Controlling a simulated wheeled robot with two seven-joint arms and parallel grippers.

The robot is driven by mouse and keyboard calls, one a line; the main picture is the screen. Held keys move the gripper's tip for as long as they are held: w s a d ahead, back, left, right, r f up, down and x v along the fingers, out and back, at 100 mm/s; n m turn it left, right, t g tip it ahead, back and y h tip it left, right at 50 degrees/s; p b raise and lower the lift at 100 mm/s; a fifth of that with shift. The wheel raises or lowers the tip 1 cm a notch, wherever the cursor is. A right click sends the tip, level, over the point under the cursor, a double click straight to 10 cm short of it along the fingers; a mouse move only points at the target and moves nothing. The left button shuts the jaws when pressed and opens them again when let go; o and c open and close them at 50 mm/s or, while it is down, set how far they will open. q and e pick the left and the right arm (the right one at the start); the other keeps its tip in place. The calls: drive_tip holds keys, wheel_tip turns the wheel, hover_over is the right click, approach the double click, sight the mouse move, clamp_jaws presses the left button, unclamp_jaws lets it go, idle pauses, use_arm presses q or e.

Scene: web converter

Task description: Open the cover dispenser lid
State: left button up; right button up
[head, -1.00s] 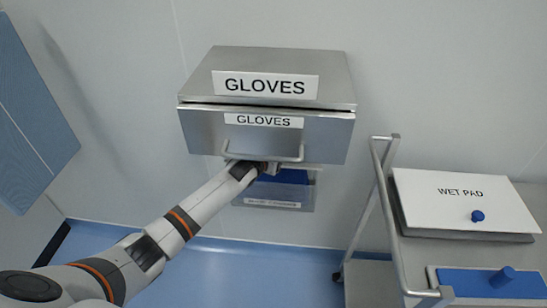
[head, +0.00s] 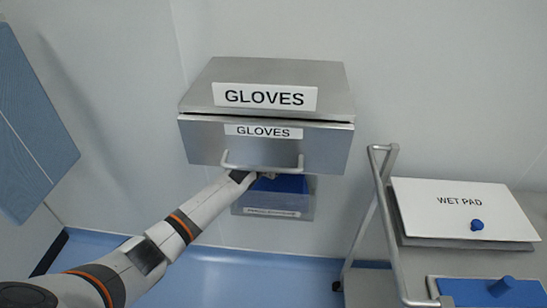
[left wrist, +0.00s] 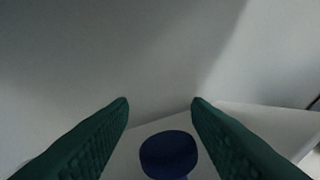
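A low dispenser with a blue part and a small label too blurred to read, the likely cover dispenser (head: 306,205), sits on the wall under the gloves box. My left arm reaches under the gloves box handle, and my left gripper (head: 266,177) is mostly hidden there, over the blue part. In the left wrist view my left gripper (left wrist: 160,101) has its two green fingers apart and nothing between the tips. A round dark blue knob (left wrist: 168,153) on a pale panel (left wrist: 265,122) lies low between the fingers, apparently untouched. My right gripper is not in view.
The steel gloves box (head: 330,150) with a bar handle (head: 262,169) hangs close above my left gripper. A cart with a rail (head: 379,200) stands at the right, carrying a white wet pad lid (head: 430,195) and a blue lid (head: 460,290). A blue panel (head: 30,130) is at far left.

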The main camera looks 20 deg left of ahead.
use_arm(q)
drive_tip(key=shift+s+r, duration=0.1)
drive_tip(key=shift+s, duration=0.5)
drive_tip(key=v, duration=1.1)
drive_tip(key=shift+p, duration=0.3)
drive_tip(key=shift+w+a+r, duration=0.1)
drive_tip(key=shift+w, duration=0.05)
